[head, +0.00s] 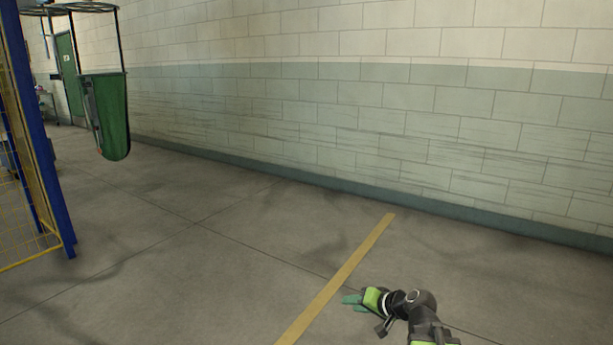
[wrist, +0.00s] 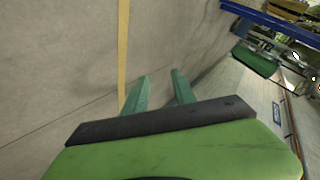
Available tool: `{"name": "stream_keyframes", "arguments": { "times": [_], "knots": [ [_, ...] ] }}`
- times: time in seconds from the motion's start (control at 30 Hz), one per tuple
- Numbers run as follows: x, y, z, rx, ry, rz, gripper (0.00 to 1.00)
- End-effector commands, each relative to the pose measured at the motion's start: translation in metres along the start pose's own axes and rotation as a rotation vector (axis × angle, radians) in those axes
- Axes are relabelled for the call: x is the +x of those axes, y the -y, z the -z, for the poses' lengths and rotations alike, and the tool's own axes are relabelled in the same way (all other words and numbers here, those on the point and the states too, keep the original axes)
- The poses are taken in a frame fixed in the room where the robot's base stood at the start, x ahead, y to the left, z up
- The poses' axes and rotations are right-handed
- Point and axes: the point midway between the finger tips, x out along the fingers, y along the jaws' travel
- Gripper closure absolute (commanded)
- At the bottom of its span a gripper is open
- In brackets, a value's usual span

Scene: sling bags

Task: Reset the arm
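My gripper (head: 350,302) is low at the right of the head view, above the concrete floor, with its teal fingers pointing left. In the wrist view the two fingers of my gripper (wrist: 160,76) stand apart with nothing between them, so it is open and empty. My arm is bent at the bottom of the head view. A green sling bag (head: 112,118) hangs from an overhead frame at the upper left of the head view, far from my gripper.
A blue post with yellow mesh fencing (head: 45,140) stands at the left edge. A block wall (head: 350,100) runs along the back. A yellow floor line (head: 340,275) passes near my gripper. The floor (head: 190,250) in the middle is clear.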

Motion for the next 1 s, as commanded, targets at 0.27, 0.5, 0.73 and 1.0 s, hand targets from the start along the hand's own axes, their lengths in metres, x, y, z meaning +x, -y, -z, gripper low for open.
{"name": "stream_keyframes", "arguments": {
  "times": [0.27,0.5,0.73,1.0],
  "knots": [
    [0.026,0.001,-0.127,-0.264,0.432,-0.297,0.67],
    [-0.047,-0.077,-0.157,-0.243,0.676,-0.695,0.67],
    [-0.091,-0.022,-0.118,-0.230,0.672,-0.685,0.67],
    [-0.156,0.052,-0.062,-0.232,0.671,-0.683,0.67]
  ]
}}
